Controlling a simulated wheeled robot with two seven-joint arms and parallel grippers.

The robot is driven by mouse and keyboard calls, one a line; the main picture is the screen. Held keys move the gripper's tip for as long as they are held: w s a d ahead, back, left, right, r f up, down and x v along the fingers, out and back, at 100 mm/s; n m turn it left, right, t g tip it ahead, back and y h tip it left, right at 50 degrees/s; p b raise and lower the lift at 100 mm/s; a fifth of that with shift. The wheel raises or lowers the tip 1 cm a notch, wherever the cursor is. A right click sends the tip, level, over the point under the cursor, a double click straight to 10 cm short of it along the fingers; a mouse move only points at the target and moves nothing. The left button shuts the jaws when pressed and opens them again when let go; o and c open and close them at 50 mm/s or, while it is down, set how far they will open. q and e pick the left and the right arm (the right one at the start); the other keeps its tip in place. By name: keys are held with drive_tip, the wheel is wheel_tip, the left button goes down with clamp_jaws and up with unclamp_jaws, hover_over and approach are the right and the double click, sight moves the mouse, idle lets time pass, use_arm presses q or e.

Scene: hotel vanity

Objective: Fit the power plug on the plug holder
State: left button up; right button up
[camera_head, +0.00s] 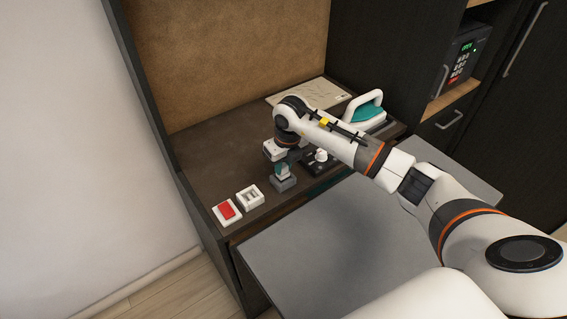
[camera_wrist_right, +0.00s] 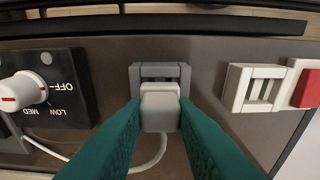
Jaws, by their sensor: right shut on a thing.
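The white power plug (camera_wrist_right: 160,108) is between the teal fingers of my right gripper (camera_wrist_right: 158,118), which is shut on it. A white cord curves down from it in the right wrist view. The grey plug holder (camera_wrist_right: 136,76) is directly behind the plug, which overlaps its slot; I cannot tell whether the plug is seated or just above it. In the head view, the right gripper (camera_head: 282,170) points down over the grey holder (camera_head: 285,185) on the brown counter, and its fingers largely hide the plug. My left gripper is not in view.
A white slotted frame (camera_head: 250,197) and a red switch (camera_head: 227,211) are left of the holder. A black dial box (camera_head: 318,164) is close on its right. A teal and white iron (camera_head: 367,110) and a paper sheet (camera_head: 308,92) are farther back.

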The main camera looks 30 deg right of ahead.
drive_tip(key=shift+f+b, duration=0.55)
drive_tip(key=shift+f, duration=0.25)
idle(0.4)
drive_tip(key=o, duration=1.1)
drive_tip(key=shift+c, duration=0.2)
wheel_tip(320, 180, up, 12)
drive_tip(key=s+b, duration=0.1)
drive_tip(key=b, duration=0.1)
drive_tip(key=shift+s+d, duration=0.15)
drive_tip(key=shift+s, duration=0.2)
drive_tip(key=shift+f, duration=0.15)
